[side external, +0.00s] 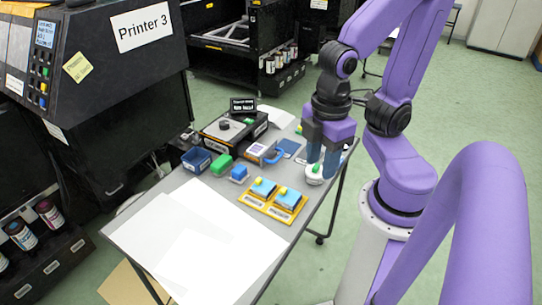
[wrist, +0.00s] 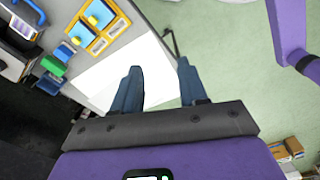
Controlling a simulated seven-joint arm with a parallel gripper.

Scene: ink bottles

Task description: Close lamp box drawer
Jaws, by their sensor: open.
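My gripper (side external: 322,150) is over the right side of the table in the side view. Its two blue fingers point down, just above or behind a small white round item with a green top (side external: 315,172); I cannot tell whether they touch it. In the wrist view my gripper (wrist: 158,82) shows its fingers apart with nothing between them. A dark box with a round knob (side external: 224,125) and a small black sign stands at the table's back and may be the lamp box. I cannot make out its drawer or how far it is open.
Blue bin (side external: 197,159), green block (side external: 221,164) and blue-handled item (side external: 268,154) stand near the box. Yellow trays (side external: 272,201) hold blue pads. White sheets (side external: 195,240) cover the table's front. A large black printer (side external: 110,80) stands at left.

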